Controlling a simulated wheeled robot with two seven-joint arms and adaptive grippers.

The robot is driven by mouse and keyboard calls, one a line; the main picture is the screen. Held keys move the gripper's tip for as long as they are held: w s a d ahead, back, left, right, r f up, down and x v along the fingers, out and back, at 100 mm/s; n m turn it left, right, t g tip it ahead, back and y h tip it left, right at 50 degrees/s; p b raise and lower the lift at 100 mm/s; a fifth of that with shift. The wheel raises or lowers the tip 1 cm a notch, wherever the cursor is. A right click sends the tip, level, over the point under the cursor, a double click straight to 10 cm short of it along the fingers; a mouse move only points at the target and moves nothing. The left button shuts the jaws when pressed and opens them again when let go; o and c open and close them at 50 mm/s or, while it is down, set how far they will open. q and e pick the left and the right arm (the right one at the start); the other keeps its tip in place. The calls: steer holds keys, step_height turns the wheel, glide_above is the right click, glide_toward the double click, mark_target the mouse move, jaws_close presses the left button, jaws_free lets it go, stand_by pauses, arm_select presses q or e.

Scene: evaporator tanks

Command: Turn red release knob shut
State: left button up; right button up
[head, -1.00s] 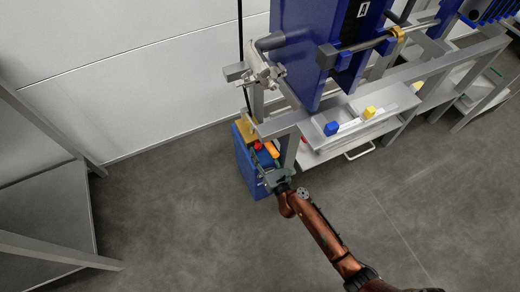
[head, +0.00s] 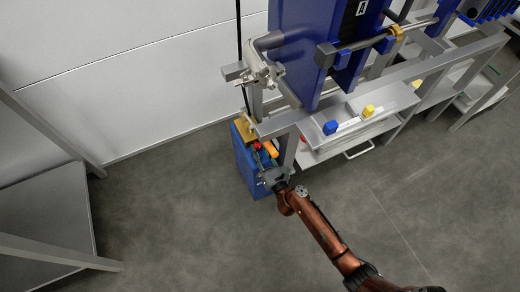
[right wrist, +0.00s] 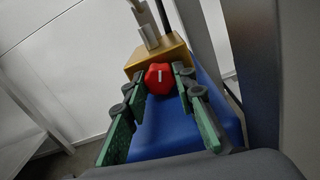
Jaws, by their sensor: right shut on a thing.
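The red release knob (right wrist: 159,77) shows in the right wrist view, with a short white mark on its face, upright in that picture. It sits on the front of a yellow-brass block (right wrist: 157,54) above a blue box (right wrist: 182,132). My right gripper (right wrist: 160,82) is shut on the knob, with one green-padded finger on each side. In the head view the knob (head: 257,146) is small and partly hidden, and my right gripper (head: 264,158) reaches it from the lower right. My left gripper is not in view.
An orange part (head: 271,149) is close beside the knob. A grey frame post (head: 288,150) stands just right of it. The blue tank panel (head: 310,50) and a shelf with blue and yellow knobs (head: 350,122) are above right. The floor in front is clear.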

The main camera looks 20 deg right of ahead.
steer(key=n+p, duration=0.1)
steer(key=n, duration=0.1)
steer(key=shift+r+n+p, duration=0.2)
steer(key=shift+n+p, duration=0.1)
steer(key=shift+p, duration=0.05)
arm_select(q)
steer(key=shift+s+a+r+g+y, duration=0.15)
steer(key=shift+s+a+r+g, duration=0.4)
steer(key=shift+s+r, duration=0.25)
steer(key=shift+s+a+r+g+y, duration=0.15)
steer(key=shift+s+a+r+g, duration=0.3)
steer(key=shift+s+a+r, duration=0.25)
arm_select(e)
steer(key=shift+f+n, duration=0.2)
steer(key=shift+n, duration=1)
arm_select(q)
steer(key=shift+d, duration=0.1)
arm_select(e)
steer(key=o, duration=1.2)
steer(key=shift+c, duration=0.2)
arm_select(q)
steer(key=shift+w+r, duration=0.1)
arm_select(e)
steer(key=shift+s, duration=0.1)
steer(key=s, duration=1.2)
steer(key=shift+d, duration=0.2)
